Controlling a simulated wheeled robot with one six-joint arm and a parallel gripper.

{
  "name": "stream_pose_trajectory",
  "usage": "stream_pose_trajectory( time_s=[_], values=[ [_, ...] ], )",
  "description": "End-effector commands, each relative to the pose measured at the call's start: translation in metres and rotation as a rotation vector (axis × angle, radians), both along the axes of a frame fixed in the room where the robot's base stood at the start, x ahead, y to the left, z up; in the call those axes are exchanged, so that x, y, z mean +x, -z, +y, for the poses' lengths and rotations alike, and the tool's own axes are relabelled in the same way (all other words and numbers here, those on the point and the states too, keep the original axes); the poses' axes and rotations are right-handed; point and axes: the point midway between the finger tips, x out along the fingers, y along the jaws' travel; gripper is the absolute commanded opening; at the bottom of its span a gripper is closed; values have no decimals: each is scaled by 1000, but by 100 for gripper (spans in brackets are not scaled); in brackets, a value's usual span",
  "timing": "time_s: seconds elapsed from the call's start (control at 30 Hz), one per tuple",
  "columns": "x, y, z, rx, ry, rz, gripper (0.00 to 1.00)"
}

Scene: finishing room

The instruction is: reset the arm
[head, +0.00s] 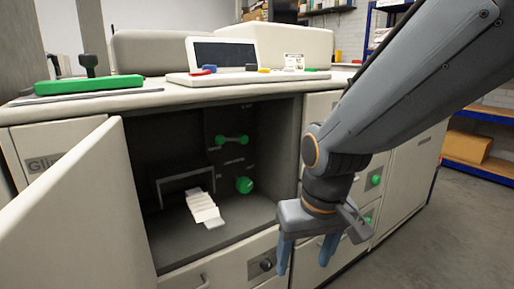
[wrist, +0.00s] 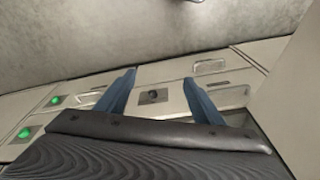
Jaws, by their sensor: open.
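My gripper (head: 305,258) hangs from my arm at the right of the head view, in front of the machine's drawer fronts. Its two blue fingers point down and stand apart, with nothing between them. In the wrist view my gripper (wrist: 158,88) also shows open and empty, with drawer fronts and the grey floor beyond the fingers. My arm reaches in from the upper right and is bent at the wrist.
A cream machine (head: 290,84) has an open door (head: 75,215) at the left of a dark compartment (head: 160,150). Inside are a white stack (head: 205,208) and green handles (head: 232,139). Clear floor (head: 450,235) lies at the right, before blue shelving (head: 480,167).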

Motion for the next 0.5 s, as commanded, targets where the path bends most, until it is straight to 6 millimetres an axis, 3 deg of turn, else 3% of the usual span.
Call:
stream_pose_trajectory(
  time_s=[0.27, 0.5],
  values=[
    [-72, -16, -3, -9, -54, 164, 62],
    [-71, -33, -14, -16, -16, 172, 62]
  ],
)
